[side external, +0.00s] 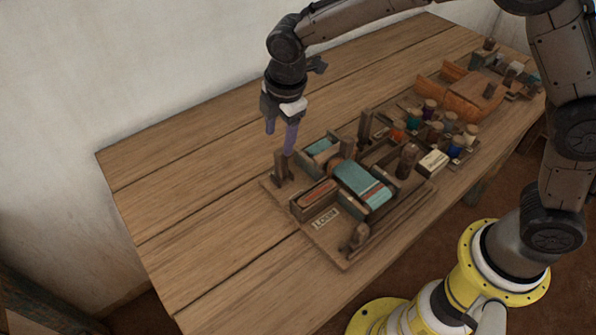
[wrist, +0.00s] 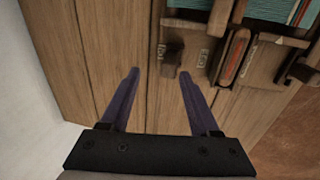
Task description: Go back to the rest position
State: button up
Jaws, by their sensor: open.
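My gripper (side external: 281,136) hangs above the far-left corner of the small loom, its purple fingers pointing down. In the wrist view my gripper (wrist: 158,75) has its two fingers spread apart with nothing held between them. The loom (side external: 339,253) sits on the wooden table (side external: 190,200) and has a teal cloth roll (side external: 361,185) with red stripes. A wooden post (side external: 281,167) of the loom stands just below the fingertips; it also shows in the wrist view as a dark post (wrist: 173,55). A shuttle (side external: 317,194) with an orange-brown middle lies in a slot at the loom's front left.
Several thread spools (side external: 429,110) stand in a rack right of the loom. A small white labelled block (side external: 433,161) is beside them. An orange-brown wooden container (side external: 462,95) lies farther right. The table's left part is bare, and a white wall (side external: 130,60) rises behind it.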

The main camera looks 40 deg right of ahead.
jog(key=shift+a+r, duration=0.1)
jog(key=shift+r, duration=0.2)
jog(key=shift+w+d+r, duration=0.15)
jog(key=shift+d, duration=0.1)
jog(key=s+d+r+m+t, duration=0.2)
jog(key=s+d+r+m, duration=0.15)
jog(key=d+r, duration=0.4)
jog(key=s+d+r+m+t, duration=0.1)
jog(key=s+d+r+m, duration=0.1)
jog(key=s+d+r, duration=0.55)
jog(key=s+d+r+m+t, duration=0.1)
jog(key=s+d+r+m, duration=0.15)
jog(key=s+m, duration=0.4)
jog(key=s+d+f+m, duration=0.1)
jog(key=s+f+m, duration=0.5)
jog(key=s, duration=0.4)
jog(key=shift+s+f+g, duration=0.3)
jog(key=shift+s+f, duration=0.05)
jog(key=shift+f, duration=0.05)
